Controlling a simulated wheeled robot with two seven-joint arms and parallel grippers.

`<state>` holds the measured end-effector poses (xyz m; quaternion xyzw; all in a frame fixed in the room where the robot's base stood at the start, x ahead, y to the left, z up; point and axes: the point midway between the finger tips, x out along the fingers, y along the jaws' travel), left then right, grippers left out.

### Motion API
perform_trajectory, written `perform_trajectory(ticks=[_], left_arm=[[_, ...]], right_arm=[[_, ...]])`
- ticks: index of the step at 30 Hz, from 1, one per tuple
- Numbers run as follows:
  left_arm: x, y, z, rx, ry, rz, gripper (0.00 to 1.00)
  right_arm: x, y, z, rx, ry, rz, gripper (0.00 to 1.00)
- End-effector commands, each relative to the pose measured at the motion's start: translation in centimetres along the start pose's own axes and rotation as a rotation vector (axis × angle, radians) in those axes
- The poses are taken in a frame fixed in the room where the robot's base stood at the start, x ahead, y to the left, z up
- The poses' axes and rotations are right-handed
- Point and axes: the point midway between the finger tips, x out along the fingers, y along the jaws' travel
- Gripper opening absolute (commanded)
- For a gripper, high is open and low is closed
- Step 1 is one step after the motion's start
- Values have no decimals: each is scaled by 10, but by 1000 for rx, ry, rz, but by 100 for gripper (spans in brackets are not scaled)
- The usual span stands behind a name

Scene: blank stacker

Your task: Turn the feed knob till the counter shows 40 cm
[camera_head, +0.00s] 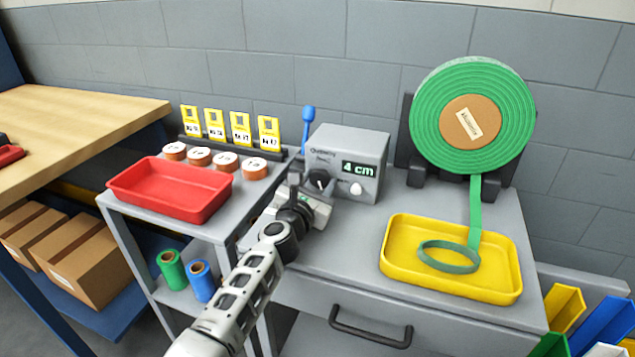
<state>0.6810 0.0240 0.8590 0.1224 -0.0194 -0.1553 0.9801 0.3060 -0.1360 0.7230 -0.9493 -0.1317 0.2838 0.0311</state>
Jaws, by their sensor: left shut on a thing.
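The grey counter box (345,145) stands on the grey cabinet top against the wall. Its display (358,169) reads "4 cm" in green. The dark feed knob (319,178) is on the left of its front face. My left gripper (317,188) reaches up from the lower left and is shut on the knob, partly hiding it. A pale round button (356,188) sits right of the knob. The green roll (470,115) stands at the right, and its strip (475,210) hangs down, curling in the yellow tray (505,288). My right gripper is out of view.
A blue-handled lever (308,115) rises behind the box's left side. At the left are a red tray (170,188), several orange-brown rolls (226,161) and yellow cards (215,124). The cabinet top between the box and yellow tray is clear.

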Motion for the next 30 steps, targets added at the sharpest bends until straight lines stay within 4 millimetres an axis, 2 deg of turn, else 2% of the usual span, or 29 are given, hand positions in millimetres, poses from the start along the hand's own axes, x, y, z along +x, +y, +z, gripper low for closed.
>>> perform_trajectory(ticks=[8,9,11,22,26,30], left_arm=[[-1,-1,-3,0,5,-2,20],[-1,-1,-3,-1,5,-2,51],[-1,-1,-3,-1,4,-2,65],[-5,0,0,-1,2,0,65],[-23,1,3,-1,4,0,65],[-56,1,4,0,6,-2,65]], right_arm=[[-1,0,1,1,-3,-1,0],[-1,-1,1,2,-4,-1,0],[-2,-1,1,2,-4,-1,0],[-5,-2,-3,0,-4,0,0],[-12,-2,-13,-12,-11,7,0],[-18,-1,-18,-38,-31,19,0]])
